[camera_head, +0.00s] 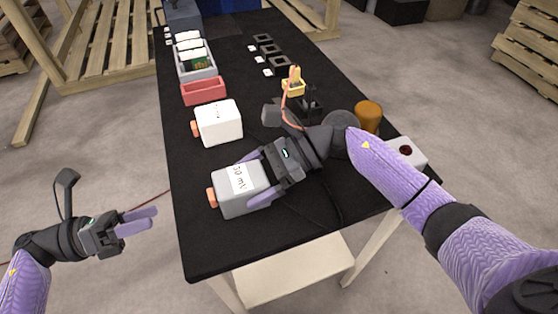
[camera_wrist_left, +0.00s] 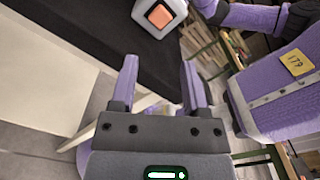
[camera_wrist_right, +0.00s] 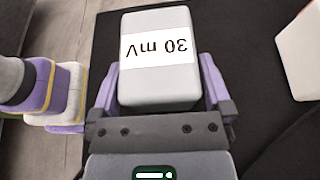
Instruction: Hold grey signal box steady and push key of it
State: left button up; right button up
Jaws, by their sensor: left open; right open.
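The grey signal box (camera_head: 235,203) lies near the front left of the black table, with a "30 mV" label on top. Its orange key (camera_head: 211,197) sticks out of the left end; the key also faces the left wrist view (camera_wrist_left: 160,14). My right gripper (camera_head: 252,182) is open, its fingers on either side of the box's right part. In the right wrist view the box (camera_wrist_right: 160,88) sits between the fingers (camera_wrist_right: 160,85); whether they touch it is unclear. My left gripper (camera_head: 152,217) is open and empty, off the table's left edge, apart from the key.
A white box (camera_head: 219,125) with an orange key stands behind the grey one. Further back are a red bin (camera_head: 203,92) and a grey bin (camera_head: 197,69). An orange cylinder (camera_head: 368,116) and a white box with a red button (camera_head: 407,152) stand at the right.

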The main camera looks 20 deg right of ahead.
jog(key=shift+a+f, duration=0.2)
jog(key=shift+a, duration=0.25)
jog(key=c, duration=1.2)
pick_arm(q)
grip_shut()
dwell(0.6)
